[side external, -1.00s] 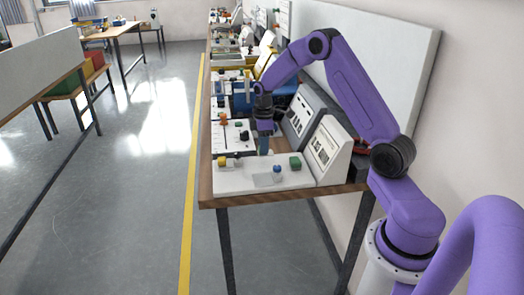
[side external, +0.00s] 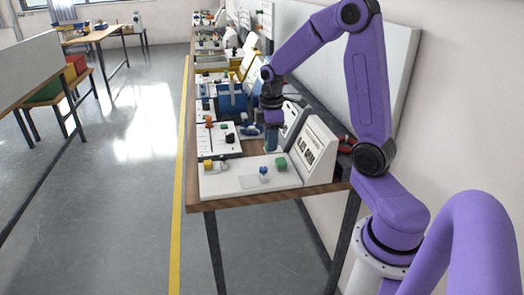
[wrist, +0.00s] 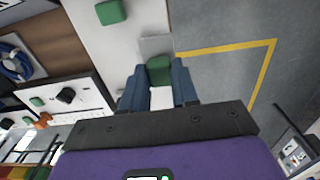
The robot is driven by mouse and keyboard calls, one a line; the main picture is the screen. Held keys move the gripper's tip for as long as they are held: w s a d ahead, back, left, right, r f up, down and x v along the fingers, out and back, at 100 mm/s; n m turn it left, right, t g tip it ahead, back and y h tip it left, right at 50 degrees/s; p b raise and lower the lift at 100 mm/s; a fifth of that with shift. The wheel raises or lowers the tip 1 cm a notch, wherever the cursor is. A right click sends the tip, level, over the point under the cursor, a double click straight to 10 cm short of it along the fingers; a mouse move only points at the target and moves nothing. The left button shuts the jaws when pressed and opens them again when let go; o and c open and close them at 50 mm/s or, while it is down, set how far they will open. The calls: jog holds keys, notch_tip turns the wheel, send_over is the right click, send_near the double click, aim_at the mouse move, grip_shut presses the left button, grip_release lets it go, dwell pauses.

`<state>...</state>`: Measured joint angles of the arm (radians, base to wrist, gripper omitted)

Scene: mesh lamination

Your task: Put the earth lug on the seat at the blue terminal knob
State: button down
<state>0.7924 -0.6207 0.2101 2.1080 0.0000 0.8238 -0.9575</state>
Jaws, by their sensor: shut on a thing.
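My gripper (side external: 271,148) hangs over the rear part of the white board (side external: 225,182), above its surface, in the side view. In the wrist view my gripper (wrist: 160,88) has its blue fingers closed on a green piece (wrist: 159,68), with a pale part between the fingers behind it. I take this piece as the earth lug; its underside is hidden. The blue terminal knob (side external: 263,171) stands on the board, in front of and a little left of my gripper in the side view. I cannot make it out in the wrist view. The seat is not clearly visible.
A green block (side external: 281,163) and a yellow knob (side external: 208,165) stand on the board. A clear grey plate (side external: 250,181) is near the blue knob. A white sloped box (side external: 315,150) stands at right. Another panel with knobs (side external: 215,135) lies behind. The floor aisle at left is free.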

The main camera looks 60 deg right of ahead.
jog(key=w+a+f, duration=0.1)
jog(key=w+f, duration=0.1)
jog(key=w+a+f, duration=0.1)
jog(key=w+f, duration=0.1)
jog(key=f, duration=0.1)
jog(key=w+a+f, duration=0.1)
jog(key=w+f, duration=0.1)
jog(key=shift+w+a+f, duration=0.15)
jog(key=shift+w, duration=0.2)
jog(key=shift+f, duration=2.45)
jog(key=shift+f, duration=0.1)
jog(key=c, duration=0.9)
grip_release()
jog(key=shift+o, duration=0.2)
